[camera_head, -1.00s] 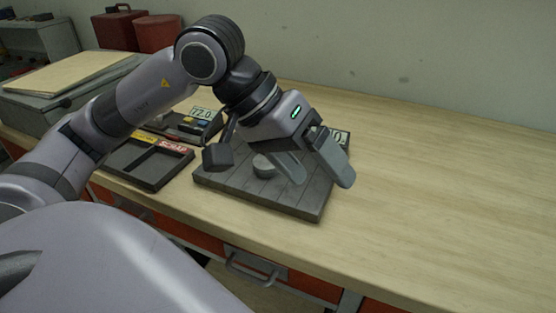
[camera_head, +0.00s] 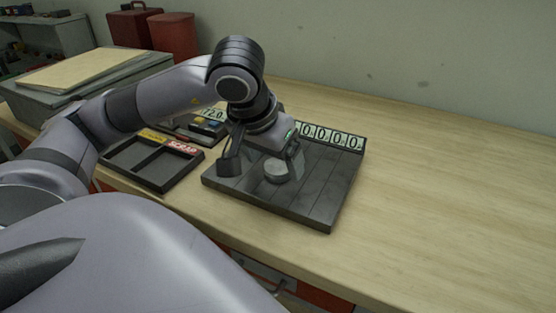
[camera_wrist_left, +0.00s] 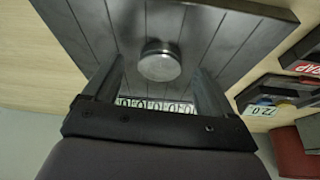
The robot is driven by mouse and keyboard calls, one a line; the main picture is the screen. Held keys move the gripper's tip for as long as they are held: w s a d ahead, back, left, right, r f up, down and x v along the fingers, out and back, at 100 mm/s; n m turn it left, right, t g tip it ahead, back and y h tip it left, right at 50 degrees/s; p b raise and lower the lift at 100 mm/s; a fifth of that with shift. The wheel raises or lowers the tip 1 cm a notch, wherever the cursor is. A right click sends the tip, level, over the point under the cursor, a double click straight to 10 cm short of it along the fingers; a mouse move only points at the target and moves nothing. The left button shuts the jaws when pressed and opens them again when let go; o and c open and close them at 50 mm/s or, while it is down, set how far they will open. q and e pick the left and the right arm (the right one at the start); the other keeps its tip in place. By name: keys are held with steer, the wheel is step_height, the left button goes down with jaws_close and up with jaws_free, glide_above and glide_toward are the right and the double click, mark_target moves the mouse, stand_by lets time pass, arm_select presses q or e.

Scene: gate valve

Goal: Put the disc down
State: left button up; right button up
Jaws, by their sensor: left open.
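The disc (camera_head: 277,172), grey and round, rests flat on a dark grooved board (camera_head: 318,195) with number displays along its far edge. It also shows in the left wrist view (camera_wrist_left: 160,62). My left gripper (camera_head: 286,164) is close to the disc in the head view, pointing down. In the left wrist view its two open fingers (camera_wrist_left: 160,72) stand apart on either side of the disc's line, with nothing held between them. I cannot tell how high the fingertips are above the board. My right gripper is out of view.
Left of the board is a dark two-compartment tray (camera_head: 150,166) with yellow and red labels, one reading SCRAP. A small device with a display (camera_head: 210,118) stands behind it. A grey case (camera_head: 85,85) is further left. The table to the right (camera_head: 450,190) is clear.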

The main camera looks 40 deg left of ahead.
arm_select(q)
steer(key=shift+w+f, duration=0.25)
steer(key=shift+f, duration=0.4)
steer(key=c, duration=1.5)
steer(key=shift+c, duration=0.2)
steer(key=shift+r, duration=0.15)
step_height(320, 180, up, 10)
steer(key=p, duration=0.2)
step_height(320, 180, up, 10)
steer(key=p, duration=0.4)
glide_above(275, 168)
